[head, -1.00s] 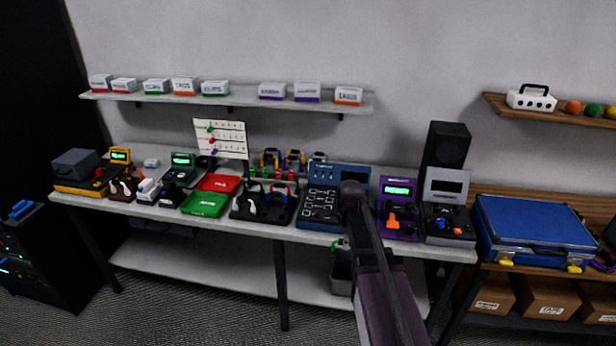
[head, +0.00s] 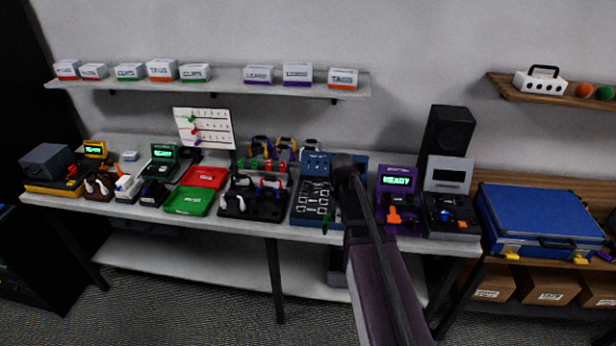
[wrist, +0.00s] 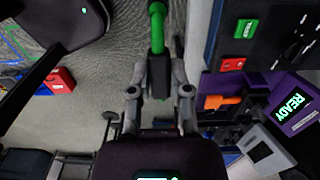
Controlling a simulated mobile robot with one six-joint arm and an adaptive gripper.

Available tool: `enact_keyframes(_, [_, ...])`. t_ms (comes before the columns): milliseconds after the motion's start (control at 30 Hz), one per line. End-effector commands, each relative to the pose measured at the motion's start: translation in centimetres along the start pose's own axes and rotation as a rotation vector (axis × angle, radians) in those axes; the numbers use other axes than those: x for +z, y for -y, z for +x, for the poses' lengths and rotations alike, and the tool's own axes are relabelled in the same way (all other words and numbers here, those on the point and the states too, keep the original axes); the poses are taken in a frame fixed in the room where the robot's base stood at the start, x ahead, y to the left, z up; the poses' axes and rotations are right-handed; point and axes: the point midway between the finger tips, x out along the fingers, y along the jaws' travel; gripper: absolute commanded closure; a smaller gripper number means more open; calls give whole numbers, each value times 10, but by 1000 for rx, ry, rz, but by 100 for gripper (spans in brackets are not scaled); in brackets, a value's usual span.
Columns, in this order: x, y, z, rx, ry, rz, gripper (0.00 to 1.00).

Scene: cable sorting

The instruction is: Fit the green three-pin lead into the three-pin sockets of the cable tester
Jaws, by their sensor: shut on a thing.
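My gripper (wrist: 158,95) is shut on the green lead (wrist: 157,30), gripping its dark plug body. In the wrist view the green part sticks up between and beyond the fingers, over the floor. The lead's pins cannot be made out.
A purple device (head: 396,196) with a READY screen and orange lever stands right of the panel. A black tray (head: 240,207) with leads lies left of it, then green (head: 188,202) and red (head: 206,177) mats. A blue case (head: 540,215) is far right.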

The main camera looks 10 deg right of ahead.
Motion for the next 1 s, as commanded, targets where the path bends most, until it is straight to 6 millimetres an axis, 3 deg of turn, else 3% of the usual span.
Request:
enact_keyframes(300, [11,-2,0,0,0,-17,100])
enact_keyframes(467, [20,7,-3,0,0,-21,100])
enact_keyframes(1000, [102,113,-31,0,0,-23,100])
